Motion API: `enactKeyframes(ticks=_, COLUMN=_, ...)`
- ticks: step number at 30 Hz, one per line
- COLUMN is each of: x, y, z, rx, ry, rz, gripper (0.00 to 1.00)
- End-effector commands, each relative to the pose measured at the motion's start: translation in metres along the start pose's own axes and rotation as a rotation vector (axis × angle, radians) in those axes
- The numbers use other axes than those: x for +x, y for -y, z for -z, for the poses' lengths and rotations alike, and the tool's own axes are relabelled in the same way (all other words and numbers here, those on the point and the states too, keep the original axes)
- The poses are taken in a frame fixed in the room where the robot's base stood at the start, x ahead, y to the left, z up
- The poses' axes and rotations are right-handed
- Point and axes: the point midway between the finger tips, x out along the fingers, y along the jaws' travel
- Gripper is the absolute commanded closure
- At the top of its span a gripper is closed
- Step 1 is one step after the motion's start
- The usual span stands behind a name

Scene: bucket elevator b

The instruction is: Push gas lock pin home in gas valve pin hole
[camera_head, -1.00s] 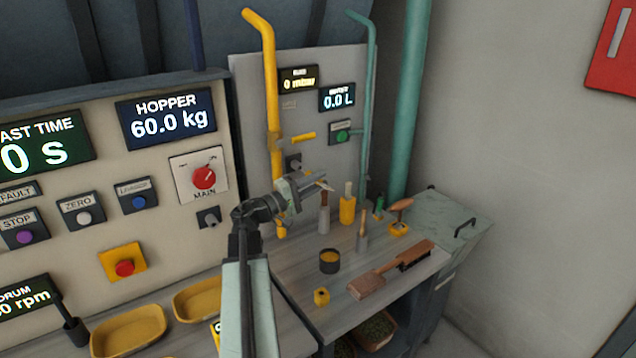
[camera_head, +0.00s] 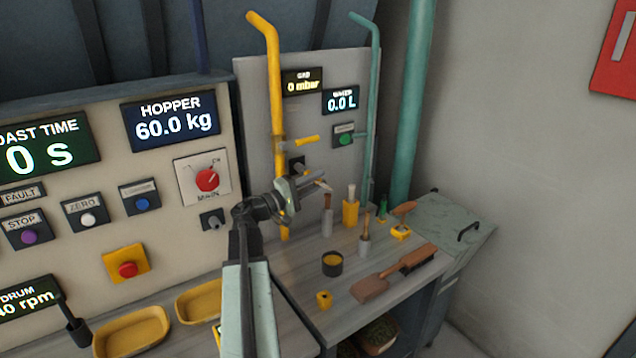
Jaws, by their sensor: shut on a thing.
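The yellow gas pipe (camera_head: 270,90) runs down the grey back panel, and a yellow valve handle (camera_head: 307,140) sticks out to its right. My gripper (camera_head: 314,184) is in front of the lower pipe, below the handle and above the bench. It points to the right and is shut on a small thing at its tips. I take this to be the gas lock pin, but it is too small to make out clearly. The pin hole cannot be made out. My wrist hides part of the lower pipe.
Several hand tools in holders stand on the bench to the right, including a yellow holder (camera_head: 350,212). A dark round tin (camera_head: 332,263), a small yellow block (camera_head: 324,299) and a wooden brush (camera_head: 395,274) lie nearer. Yellow trays (camera_head: 130,332) are at the left.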

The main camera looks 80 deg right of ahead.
Motion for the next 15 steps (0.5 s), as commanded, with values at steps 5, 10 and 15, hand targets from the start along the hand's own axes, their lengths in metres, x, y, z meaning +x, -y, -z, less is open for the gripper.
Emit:
enactKeyframes(ticks=5, x=0.000, y=0.000, z=0.005, rx=0.000, ry=0.000, rz=0.000, gripper=1.00)
enactKeyframes(ticks=10, x=0.000, y=0.000, z=0.009, rx=0.000, ry=0.000, rz=0.000, gripper=1.00)
enactKeyframes(ticks=15, x=-0.001, y=0.000, z=0.014, rx=0.000, ry=-0.001, rz=0.000, gripper=1.00)
